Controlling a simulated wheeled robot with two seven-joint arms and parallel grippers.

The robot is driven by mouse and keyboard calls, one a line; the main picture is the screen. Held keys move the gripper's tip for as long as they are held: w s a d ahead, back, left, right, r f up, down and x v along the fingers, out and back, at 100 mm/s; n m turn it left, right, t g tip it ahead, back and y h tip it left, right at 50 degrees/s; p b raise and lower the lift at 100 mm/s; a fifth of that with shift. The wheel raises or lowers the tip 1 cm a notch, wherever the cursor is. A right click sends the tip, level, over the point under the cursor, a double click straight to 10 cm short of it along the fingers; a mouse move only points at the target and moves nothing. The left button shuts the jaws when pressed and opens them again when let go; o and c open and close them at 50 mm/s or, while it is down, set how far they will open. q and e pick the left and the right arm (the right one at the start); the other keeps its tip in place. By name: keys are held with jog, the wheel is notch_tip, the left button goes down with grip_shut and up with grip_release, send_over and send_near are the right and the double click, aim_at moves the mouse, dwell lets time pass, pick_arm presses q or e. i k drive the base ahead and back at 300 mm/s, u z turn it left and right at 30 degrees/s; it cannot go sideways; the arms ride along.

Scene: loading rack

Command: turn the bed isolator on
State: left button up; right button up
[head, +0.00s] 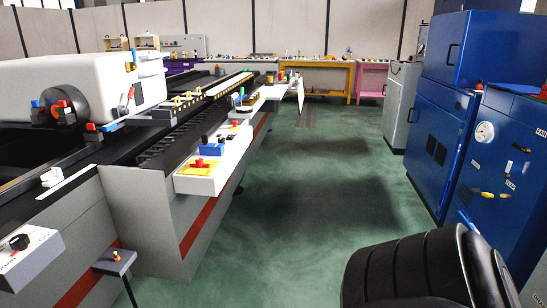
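A red rotary handle (199,163) on a yellow plate (197,169) sits on a white control panel (213,183) at the side of the long machine bed. It has the look of an isolator switch, but I can read no label and cannot tell its position. A blue part (210,149) and black knobs are just behind it. Another white box (25,258) with a black knob (19,242) is at the lower left. I cannot tell for sure which is the bed isolator. Neither of my grippers shows in the head view.
The grey machine bed (140,215) fills the left. Blue cabinets (430,125) stand along the right, one with a round gauge (484,133). A black ribbed shape (420,270) fills the lower right. The green floor (320,190) between is clear. A yellow bench (315,68) stands at the back.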

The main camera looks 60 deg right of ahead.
aim_at(199, 163)
jog(key=z, duration=1.6)
jog(key=i, duration=1.3)
jog(key=u, duration=0.4)
